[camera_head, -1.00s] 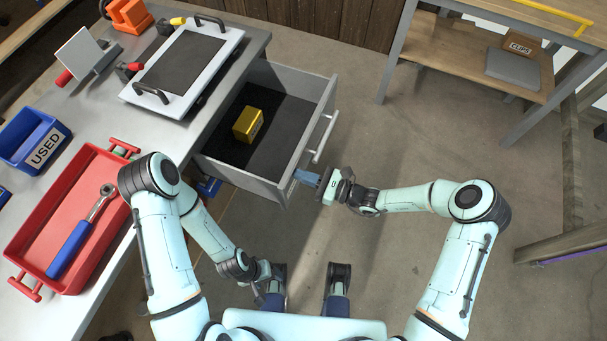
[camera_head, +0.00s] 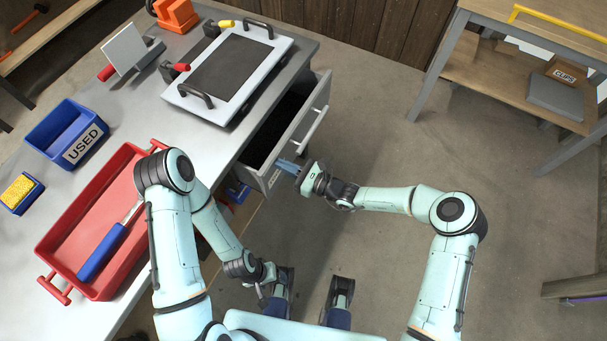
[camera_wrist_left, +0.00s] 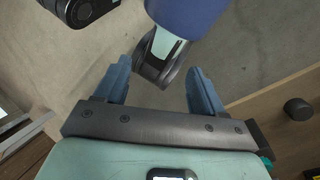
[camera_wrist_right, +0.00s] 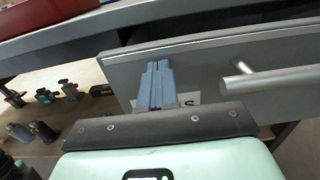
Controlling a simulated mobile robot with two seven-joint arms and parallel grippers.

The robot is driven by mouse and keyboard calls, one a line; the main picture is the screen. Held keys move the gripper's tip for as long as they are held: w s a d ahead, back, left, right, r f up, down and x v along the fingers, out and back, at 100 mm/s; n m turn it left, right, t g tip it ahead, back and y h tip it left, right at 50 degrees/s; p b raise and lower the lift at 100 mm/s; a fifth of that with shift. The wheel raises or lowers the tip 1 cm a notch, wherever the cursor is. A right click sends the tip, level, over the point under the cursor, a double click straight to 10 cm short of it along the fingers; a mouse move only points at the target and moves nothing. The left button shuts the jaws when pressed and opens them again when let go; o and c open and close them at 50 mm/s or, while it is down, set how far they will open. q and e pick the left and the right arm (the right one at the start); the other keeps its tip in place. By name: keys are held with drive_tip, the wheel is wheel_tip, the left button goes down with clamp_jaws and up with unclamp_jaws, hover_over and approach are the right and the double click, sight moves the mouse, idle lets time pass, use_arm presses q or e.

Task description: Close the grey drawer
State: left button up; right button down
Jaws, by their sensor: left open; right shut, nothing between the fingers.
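My left gripper (camera_wrist_left: 160,85) is open and empty, low beside my base.
On the bench (camera_head: 140,118) are a red tray (camera_head: 72,228) with a blue-handled tool (camera_head: 103,250), a blue USED bin (camera_head: 60,125) and a framed dark panel (camera_head: 200,92). Floor to the right is clear up to a shelf table (camera_head: 500,70).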

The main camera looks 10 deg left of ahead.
use_arm(q)
drive_tip(key=shift+w+f+t+b, duration=0.15)
drive_tip(key=shift+w+f+b, duration=0.15)
drive_tip(key=shift+f+b, duration=0.3)
drive_tip(key=shift+w+f+t+b, duration=0.15)
drive_tip(key=shift+w+f+b, duration=0.15)
drive_tip(key=shift+f+b, duration=0.3)
use_arm(e)
drive_tip(key=x, duration=0.9)
drive_tip(key=shift+a+r, duration=0.15)
drive_tip(key=shift+r, duration=0.1)
use_arm(q)
drive_tip(key=s, duration=0.1)
drive_tip(key=d+r+p, duration=0.1)
drive_tip(key=s+p, duration=0.1)
drive_tip(key=shift+s+d+r, duration=0.25)
drive_tip(key=shift+s+r, duration=0.1)
use_arm(e)
drive_tip(key=v, duration=1.4)
drive_tip(key=shift+d+f, duration=0.2)
drive_tip(key=shift+f, duration=0.05)
drive_tip(key=shift+r, duration=0.1)
